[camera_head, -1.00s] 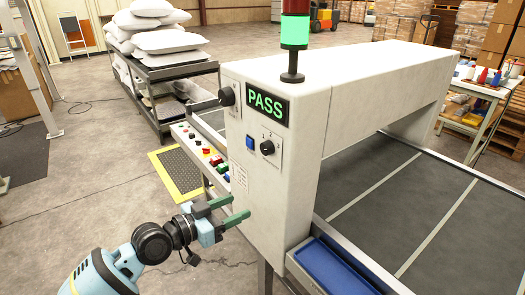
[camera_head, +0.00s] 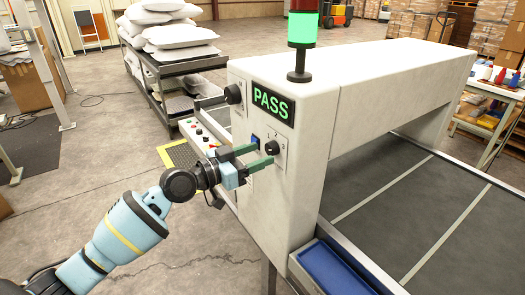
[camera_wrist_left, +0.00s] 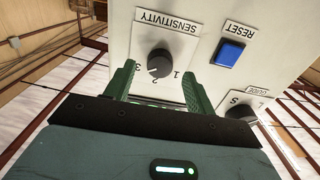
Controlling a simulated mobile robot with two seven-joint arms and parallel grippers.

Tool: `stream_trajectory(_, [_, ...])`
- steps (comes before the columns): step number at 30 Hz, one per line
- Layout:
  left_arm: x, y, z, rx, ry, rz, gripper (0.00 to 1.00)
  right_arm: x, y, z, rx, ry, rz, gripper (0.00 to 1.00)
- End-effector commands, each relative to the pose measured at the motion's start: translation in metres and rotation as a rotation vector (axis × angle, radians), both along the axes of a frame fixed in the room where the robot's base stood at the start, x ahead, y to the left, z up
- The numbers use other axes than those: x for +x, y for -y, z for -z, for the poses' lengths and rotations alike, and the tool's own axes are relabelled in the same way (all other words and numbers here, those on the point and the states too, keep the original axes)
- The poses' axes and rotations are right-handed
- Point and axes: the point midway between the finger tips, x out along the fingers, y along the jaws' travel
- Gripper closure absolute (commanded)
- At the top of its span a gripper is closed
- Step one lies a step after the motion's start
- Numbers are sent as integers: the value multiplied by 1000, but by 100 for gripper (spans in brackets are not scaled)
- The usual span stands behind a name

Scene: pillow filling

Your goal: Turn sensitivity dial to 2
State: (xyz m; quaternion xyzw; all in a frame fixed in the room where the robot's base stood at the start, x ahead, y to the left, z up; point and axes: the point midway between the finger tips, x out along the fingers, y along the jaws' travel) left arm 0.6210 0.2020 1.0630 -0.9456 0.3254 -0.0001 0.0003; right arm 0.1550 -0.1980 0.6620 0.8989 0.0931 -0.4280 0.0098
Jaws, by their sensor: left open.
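The sensitivity dial (camera_head: 271,147) is a black round knob on a white plate on the machine's end face, below the green PASS display. In the left wrist view the dial (camera_wrist_left: 160,63) appears upside down under the SENSITIVITY label, with 1, 2 and 3 around it. I cannot tell clearly which number its pointer faces. My left gripper (camera_head: 262,154) is open and empty, its green fingers pointing at the panel close to the dial. In the wrist view the fingers of the left gripper (camera_wrist_left: 159,70) appear on either side of the dial, apparently not touching it. My right gripper is out of view.
A blue RESET button (camera_wrist_left: 228,52) sits beside the dial. A GUIDE knob (camera_wrist_left: 243,112) is also on this face. A blue tray (camera_head: 335,268) and a dark conveyor belt (camera_head: 400,210) lie to the right. A cart with white pillows (camera_head: 180,38) stands behind.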

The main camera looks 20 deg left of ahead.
Motion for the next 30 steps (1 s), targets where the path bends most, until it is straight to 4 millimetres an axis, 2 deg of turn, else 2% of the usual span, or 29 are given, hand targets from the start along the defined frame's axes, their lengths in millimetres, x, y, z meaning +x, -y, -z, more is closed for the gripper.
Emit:
stream_trajectory(6, [17, 13, -1, -2, 1, -1, 45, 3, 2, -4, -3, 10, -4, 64])
stream_trajectory(17, [20, 15, 1, -1, -1, 0, 45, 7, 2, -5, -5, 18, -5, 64])
stream_trajectory(27, [20, 15, 1, -1, -1, -1, 89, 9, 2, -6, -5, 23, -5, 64])
stream_trajectory(30, [20, 15, 1, -2, -2, -1, 90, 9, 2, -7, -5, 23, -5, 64])
